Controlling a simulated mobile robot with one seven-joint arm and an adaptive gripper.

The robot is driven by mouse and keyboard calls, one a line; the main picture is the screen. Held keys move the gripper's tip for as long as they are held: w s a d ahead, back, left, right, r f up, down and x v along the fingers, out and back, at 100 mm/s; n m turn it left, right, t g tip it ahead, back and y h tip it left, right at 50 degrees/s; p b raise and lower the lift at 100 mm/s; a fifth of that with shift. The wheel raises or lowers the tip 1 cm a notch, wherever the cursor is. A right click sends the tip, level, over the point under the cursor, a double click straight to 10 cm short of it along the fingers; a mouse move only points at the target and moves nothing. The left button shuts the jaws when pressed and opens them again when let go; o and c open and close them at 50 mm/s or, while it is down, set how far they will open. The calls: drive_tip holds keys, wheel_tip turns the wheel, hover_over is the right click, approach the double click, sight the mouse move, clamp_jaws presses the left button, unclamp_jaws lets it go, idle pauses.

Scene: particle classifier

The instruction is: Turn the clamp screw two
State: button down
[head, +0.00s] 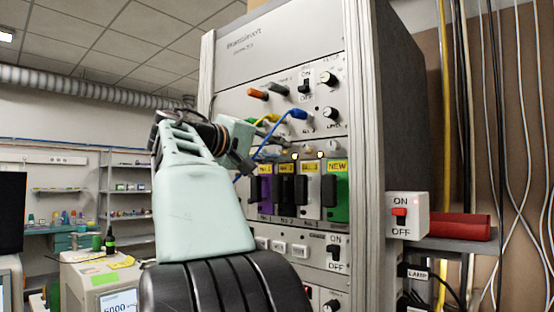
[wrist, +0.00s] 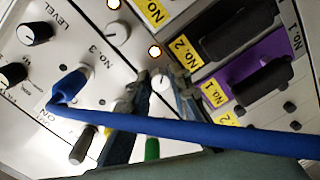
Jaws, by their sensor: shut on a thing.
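Clamp screw two (wrist: 161,78) is a small pale round knob on the grey panel, beside the yellow NO. 2 label (wrist: 185,52) in the wrist view. My gripper (wrist: 162,92) has a finger on either side of it and is shut on it. In the head view my gripper (head: 242,158) reaches the panel from the left, and the screw is hidden behind it. Another clamp screw (wrist: 118,32) shows free, up and left of it in the wrist view. Lit lamps, one of them close to the held screw (wrist: 155,51), sit by the screws.
A blue cable (wrist: 190,128) crosses close in front of my fingers. Purple (head: 265,188), black, white and green (head: 340,195) modules stand below the screws.

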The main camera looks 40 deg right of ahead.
drive_tip(key=m+b, duration=0.1)
drive_tip(key=m, duration=0.1)
drive_tip(key=shift+f+m, duration=0.2)
drive_tip(key=shift+m, duration=0.2)
drive_tip(key=shift+r+m+b, duration=0.1)
drive_tip(key=shift+m+b, duration=1.15)
drive_tip(key=shift+m, duration=0.85)
drive_tip(key=c, duration=1.8)
unclamp_jaws()
drive_tip(key=shift+a, duration=0.1)
drive_tip(key=s+a, duration=0.1)
drive_tip(key=a, duration=1.1)
drive_tip(key=shift+s+d+r, duration=0.1)
